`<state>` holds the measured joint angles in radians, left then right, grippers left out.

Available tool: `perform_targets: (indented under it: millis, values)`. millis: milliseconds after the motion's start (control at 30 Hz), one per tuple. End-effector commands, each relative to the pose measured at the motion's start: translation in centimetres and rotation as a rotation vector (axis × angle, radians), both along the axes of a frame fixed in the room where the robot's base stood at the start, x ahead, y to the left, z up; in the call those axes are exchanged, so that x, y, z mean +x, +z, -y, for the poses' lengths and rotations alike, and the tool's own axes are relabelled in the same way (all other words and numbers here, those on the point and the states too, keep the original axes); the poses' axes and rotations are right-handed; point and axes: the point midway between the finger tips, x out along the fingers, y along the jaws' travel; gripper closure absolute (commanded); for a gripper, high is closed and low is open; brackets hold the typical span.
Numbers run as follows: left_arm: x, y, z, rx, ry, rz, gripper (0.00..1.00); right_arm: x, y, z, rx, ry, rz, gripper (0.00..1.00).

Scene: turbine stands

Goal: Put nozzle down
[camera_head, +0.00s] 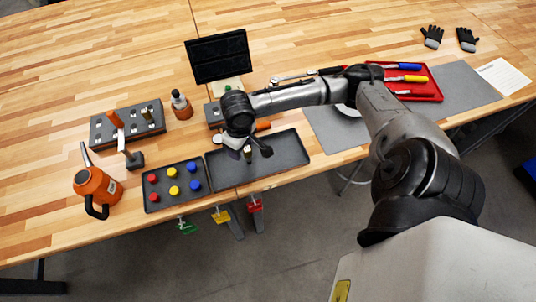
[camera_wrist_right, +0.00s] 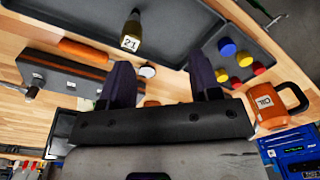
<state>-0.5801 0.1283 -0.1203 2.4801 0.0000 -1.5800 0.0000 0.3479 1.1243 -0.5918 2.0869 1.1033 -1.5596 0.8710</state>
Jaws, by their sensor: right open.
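The nozzle (camera_wrist_right: 131,36) is a dark, brassy piece with a white label reading 21. In the right wrist view it stands in the dark tray (camera_wrist_right: 75,12), ahead of the fingertips and apart from them. My right gripper (camera_wrist_right: 162,68) is open, with nothing held between its two dark fingers. In the head view the right gripper (camera_head: 254,151) is over the left part of the empty-looking dark tray (camera_head: 285,157). A small brassy part of the nozzle (camera_head: 248,154) shows just beneath it. My left gripper is not in view.
A tray of coloured caps (camera_head: 160,198) adjoins on the left, with an orange oil can (camera_head: 95,186) beyond it. A grey stand with parts (camera_head: 130,122), a bottle (camera_head: 181,105) and a black monitor (camera_head: 217,57) are behind. The tray's right half is clear.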

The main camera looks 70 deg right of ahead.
Motion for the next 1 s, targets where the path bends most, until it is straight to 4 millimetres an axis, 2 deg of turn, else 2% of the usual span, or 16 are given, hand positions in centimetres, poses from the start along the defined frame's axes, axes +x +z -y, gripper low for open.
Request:
perform_targets:
  millis: [33, 200, 300, 400, 533, 700, 833, 1000]
  values:
    - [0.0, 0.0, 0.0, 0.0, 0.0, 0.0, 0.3, -0.9, -2.0, -2.8, 0.033, 0.081, 0.013, 0.43]
    - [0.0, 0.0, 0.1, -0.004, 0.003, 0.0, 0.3, -4.2, -6.2, -10.7, 0.103, 0.308, 0.135, 0.43]
    - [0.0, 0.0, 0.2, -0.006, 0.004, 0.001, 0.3, -6.5, -7.5, -13.9, 0.122, 0.374, 0.213, 0.43]
    - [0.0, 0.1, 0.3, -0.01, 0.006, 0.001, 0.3, -8.8, -8.1, -15.8, 0.114, 0.393, 0.272, 0.43]
    - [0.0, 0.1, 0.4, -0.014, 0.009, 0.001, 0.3, -11.7, -8.5, -16.5, 0.069, 0.377, 0.308, 0.43]
    - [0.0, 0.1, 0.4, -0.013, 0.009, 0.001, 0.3, -14.9, -8.8, -15.9, -0.005, 0.343, 0.303, 0.43]
    - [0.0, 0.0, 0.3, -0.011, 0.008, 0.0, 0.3, -16.4, -8.8, -15.3, -0.045, 0.326, 0.287, 0.43]
    - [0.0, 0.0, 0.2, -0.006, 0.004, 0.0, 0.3, -17.0, -8.8, -15.0, -0.067, 0.32, 0.277, 0.43]
